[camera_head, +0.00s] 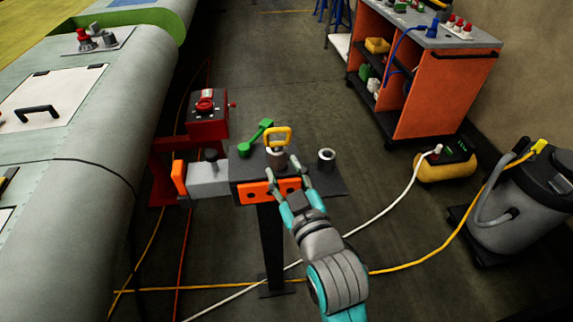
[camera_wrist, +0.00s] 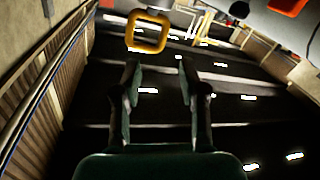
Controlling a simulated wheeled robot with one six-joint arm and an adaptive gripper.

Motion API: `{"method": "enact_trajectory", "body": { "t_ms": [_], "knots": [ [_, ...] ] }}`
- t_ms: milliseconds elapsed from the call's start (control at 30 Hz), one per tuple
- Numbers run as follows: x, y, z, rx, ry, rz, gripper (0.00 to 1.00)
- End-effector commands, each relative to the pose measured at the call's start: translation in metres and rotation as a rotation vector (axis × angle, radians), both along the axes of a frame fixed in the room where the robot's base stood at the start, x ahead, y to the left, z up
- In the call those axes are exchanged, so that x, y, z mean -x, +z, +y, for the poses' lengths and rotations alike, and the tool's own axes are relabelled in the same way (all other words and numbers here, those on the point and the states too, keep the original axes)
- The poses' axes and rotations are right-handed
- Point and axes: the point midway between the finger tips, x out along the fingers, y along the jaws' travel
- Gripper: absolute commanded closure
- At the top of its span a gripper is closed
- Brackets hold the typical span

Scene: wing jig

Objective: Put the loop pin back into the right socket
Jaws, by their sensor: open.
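The loop pin (camera_head: 278,137) has a yellow loop handle and stands upright at the left socket (camera_head: 277,160), a dark cylinder on the stand's plate. The pin's shaft is not visible. The right socket (camera_head: 326,160) is a grey ring with a dark, empty-looking hole, to the right of the pin. My gripper (camera_head: 286,172) is open, reaching from the near side, its fingertips low beside the left socket and below the loop. In the wrist view the yellow loop (camera_wrist: 148,46) shows beyond the tips of my open gripper (camera_wrist: 158,64), with nothing between the fingers.
A green lever (camera_head: 257,138) stands just left of the pin, and a grey clamp block (camera_head: 208,178) with an orange face lies further left. The stand's dark plate (camera_head: 328,187) has bare room around the right socket. Cables cross the floor.

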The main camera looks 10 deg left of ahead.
Motion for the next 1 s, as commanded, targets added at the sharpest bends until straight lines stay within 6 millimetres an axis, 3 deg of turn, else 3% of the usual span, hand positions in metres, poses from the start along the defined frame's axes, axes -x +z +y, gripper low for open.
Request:
{"method": "enact_trajectory", "body": {
  "t_ms": [500, 700, 1000],
  "knots": [
    [-0.012, 0.021, -0.003, 0.888, -0.081, -0.335, 0.58],
    [-0.014, 0.025, -0.006, 1.066, -0.094, -0.388, 0.58],
    [-0.015, 0.026, -0.006, 1.108, -0.095, -0.399, 0.58]
  ]
}}
